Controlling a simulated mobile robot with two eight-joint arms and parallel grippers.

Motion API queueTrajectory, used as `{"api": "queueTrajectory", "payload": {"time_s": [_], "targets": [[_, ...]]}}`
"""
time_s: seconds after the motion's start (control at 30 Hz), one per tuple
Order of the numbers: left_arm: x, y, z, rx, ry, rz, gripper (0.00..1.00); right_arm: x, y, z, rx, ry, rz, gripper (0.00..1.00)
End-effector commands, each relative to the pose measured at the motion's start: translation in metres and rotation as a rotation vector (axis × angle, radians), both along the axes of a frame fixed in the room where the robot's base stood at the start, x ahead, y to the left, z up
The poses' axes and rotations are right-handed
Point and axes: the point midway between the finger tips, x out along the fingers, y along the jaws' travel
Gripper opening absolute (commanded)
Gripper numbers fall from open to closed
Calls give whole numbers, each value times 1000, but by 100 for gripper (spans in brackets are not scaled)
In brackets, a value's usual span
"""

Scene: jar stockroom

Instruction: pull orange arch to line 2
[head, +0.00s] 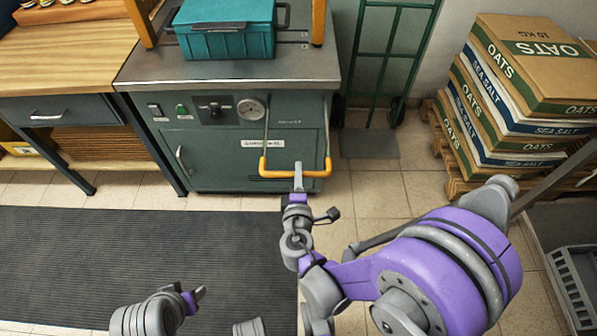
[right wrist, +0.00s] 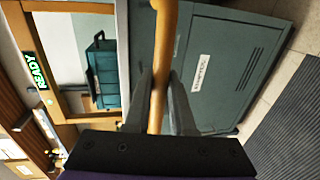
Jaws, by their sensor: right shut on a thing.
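The orange arch (head: 312,174) is a U-shaped bar on two thin rods, hanging at the front of the green machine (head: 225,165). My right gripper (head: 298,172) is shut on its crossbar, near the middle. In the right wrist view the arch (right wrist: 161,60) runs between the two fingers of the right gripper (right wrist: 161,95). My left gripper (head: 198,293) is low in the head view, over the dark mat and away from the machine. Its jaws are too small to judge. I cannot make out a line marked 2.
A teal case (head: 226,45) sits on the machine top between orange uprights (head: 318,20). A lit READY sign (right wrist: 35,70) shows in the wrist view. Stacked oats and salt boxes (head: 535,65) stand right, a green hand truck (head: 385,60) behind. The dark mat (head: 90,260) is clear.

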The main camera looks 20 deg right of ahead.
Motion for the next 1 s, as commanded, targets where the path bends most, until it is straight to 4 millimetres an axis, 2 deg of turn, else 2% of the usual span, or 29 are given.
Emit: {"api": "queueTrajectory", "payload": {"time_s": [0.07,0.1,0.23,0.27,0.53,0.67,1.0], "targets": [[0,0,-1,0,0,0,53,-3,1,-2,7,2,3,0],[0,0,-1,0,0,0,53,-3,1,-2,7,3,3,26],[0,0,-1,0,0,0,53,-3,1,-2,5,3,2,49],[0,0,-1,0,0,0,53,-2,1,-2,5,3,2,52],[0,0,0,0,0,0,53,-2,1,-1,4,2,2,52],[0,0,1,0,0,0,53,-10,4,1,5,2,4,52],[-1,0,9,0,-3,0,53,-72,23,15,7,2,8,52]]}}
